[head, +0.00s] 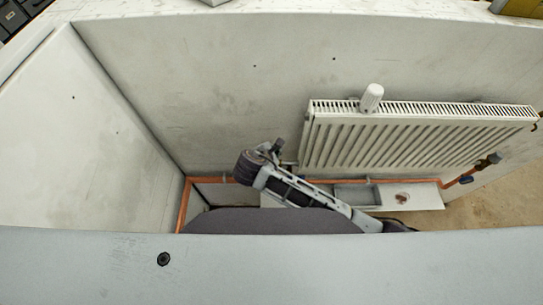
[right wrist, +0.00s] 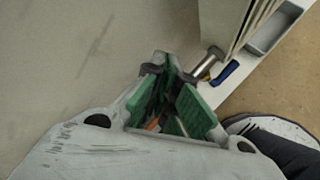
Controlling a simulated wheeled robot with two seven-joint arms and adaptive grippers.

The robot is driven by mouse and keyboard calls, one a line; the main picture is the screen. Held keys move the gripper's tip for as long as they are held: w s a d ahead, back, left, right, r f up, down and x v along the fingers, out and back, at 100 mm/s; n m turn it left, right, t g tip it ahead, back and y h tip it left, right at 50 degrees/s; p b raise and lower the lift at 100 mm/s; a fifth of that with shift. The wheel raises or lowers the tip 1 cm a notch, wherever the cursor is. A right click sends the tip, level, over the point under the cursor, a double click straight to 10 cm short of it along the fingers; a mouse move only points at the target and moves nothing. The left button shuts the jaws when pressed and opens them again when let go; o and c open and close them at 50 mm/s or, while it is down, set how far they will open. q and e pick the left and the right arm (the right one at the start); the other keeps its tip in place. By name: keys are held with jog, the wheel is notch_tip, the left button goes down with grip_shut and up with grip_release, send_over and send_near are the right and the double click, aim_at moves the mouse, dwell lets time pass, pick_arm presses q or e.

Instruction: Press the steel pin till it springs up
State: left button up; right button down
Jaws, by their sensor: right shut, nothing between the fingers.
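My right gripper (head: 274,150) is at the lower left corner of the radiator. It is shut and empty, and in the right wrist view its green-padded fingers (right wrist: 166,70) come together at dark tips. Just beyond and right of the tips is a silver valve body (right wrist: 207,62) with a blue lever (right wrist: 224,73) beside it. I cannot make out the steel pin itself; the fingers or wrist may hide it. I cannot tell whether the tips touch the valve. My left gripper is not in view.
A white ribbed radiator (head: 410,140) hangs on the wall, with a white knob (head: 371,98) standing on its top. Copper pipe (head: 183,205) runs low along the walls. A shelf (head: 425,196) with a grey tray (head: 357,194) lies below. A pale panel edge (head: 90,265) crosses the foreground.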

jog(key=shift+f+p, duration=0.35)
jog(key=shift+f, duration=0.45)
dwell(1.6)
jog(key=shift+r, duration=0.1)
dwell(0.3)
jog(key=shift+r, duration=0.65)
jog(key=shift+r, duration=0.1)
jog(key=shift+r, duration=2.45)
jog(key=shift+s+d, duration=0.1)
